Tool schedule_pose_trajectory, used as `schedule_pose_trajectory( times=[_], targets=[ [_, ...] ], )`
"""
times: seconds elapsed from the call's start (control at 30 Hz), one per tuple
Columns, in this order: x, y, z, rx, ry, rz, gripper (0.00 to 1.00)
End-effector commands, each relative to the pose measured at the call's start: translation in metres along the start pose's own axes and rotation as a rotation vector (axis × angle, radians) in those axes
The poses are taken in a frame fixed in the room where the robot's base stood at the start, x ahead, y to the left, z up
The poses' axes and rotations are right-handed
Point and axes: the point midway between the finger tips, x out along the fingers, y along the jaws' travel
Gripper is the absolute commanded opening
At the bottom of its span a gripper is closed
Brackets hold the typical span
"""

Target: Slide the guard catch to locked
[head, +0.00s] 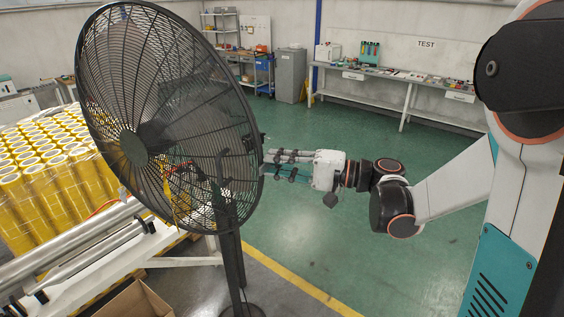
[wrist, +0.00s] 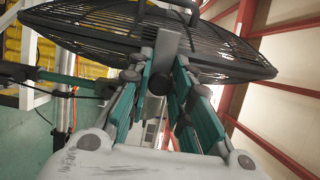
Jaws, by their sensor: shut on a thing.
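A large black pedestal fan with a round wire guard (head: 150,95) fills the left of the head view. The guard rim (wrist: 100,40) crosses the top of the wrist view. My gripper (head: 268,164) is at the guard's right rim. In the wrist view its green-padded fingers (wrist: 163,72) are closed on a small grey tab, which looks like the guard catch (wrist: 167,43). The tab stands up between the fingertips at the rim. In the head view the catch is too small to make out, so its locked or unlocked position cannot be told.
The fan's dark stand (head: 232,265) runs down to the floor. Yellow tape rolls (head: 50,185) and metal rollers (head: 75,245) lie left and behind the fan. A cardboard box (head: 135,300) is at the bottom. Green floor (head: 320,240) right of the fan is clear.

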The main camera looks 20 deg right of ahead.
Motion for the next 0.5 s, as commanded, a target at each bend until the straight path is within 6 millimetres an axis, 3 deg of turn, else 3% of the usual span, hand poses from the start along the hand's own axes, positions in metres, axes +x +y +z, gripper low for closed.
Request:
schedule_pose_trajectory(
  times=[0.17, 0.2, 0.27, 0.5],
  targets=[
    [0.0004, 0.0, 0.0017, 0.002, -0.005, 0.001, 0.0],
    [0.0005, 0.0, 0.0018, 0.002, -0.006, 0.001, 0.26],
    [0.0004, 0.0, 0.0018, 0.002, -0.006, 0.001, 0.4],
    [0.0002, 0.0, 0.0008, 0.001, -0.004, 0.001, 0.4]
  ],
)
